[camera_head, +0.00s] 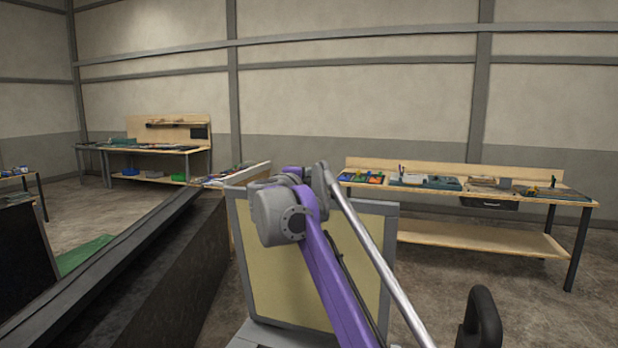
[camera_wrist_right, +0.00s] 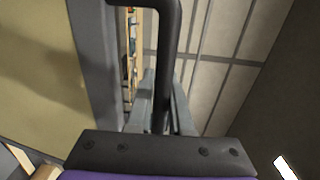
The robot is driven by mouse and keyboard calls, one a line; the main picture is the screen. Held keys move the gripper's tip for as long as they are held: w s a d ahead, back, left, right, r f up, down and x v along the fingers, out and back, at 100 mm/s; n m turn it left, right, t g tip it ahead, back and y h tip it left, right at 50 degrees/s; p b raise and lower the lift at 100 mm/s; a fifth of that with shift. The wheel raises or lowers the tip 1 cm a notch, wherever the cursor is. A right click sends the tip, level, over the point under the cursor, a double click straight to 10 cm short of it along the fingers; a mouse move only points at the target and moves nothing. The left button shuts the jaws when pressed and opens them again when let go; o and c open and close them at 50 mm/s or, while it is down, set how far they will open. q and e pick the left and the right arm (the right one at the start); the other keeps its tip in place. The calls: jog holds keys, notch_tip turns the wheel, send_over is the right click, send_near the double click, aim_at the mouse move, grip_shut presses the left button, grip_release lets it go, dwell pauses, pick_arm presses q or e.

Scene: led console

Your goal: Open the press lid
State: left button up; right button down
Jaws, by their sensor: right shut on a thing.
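The press lid (camera_head: 300,275) is a cream panel in a grey frame. It stands steeply raised in the middle of the head view, partly hidden by my purple arm. In the wrist view its cream face (camera_wrist_right: 35,75) and grey frame edge fill the left side. A black bent-tube handle (camera_wrist_right: 165,50) runs beside that edge. My right gripper (camera_wrist_right: 162,100) is shut on the handle, with a finger on each side of the tube. The head view does not show this gripper. My left gripper is not in view.
A workbench with tools (camera_head: 450,185) stands at the back right, another (camera_head: 165,149) at the back left. A long dark structure (camera_head: 150,275) lies left of the lid. A black loop (camera_head: 482,320) rises at the lower right. Bare floor (camera_head: 520,300) shows at right.

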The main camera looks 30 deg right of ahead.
dwell(0.9)
jog(key=shift+s+a+f, duration=0.2)
jog(key=shift+a+f, duration=0.05)
jog(key=shift+a, duration=0.05)
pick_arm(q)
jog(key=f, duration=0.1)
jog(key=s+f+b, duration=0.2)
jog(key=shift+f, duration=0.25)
pick_arm(e)
jog(key=s+a+f+t+h, duration=0.1)
jog(key=s+a, duration=0.4)
jog(key=shift+a, duration=0.35)
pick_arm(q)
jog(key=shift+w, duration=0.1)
pick_arm(e)
jog(key=shift+f, duration=0.1)
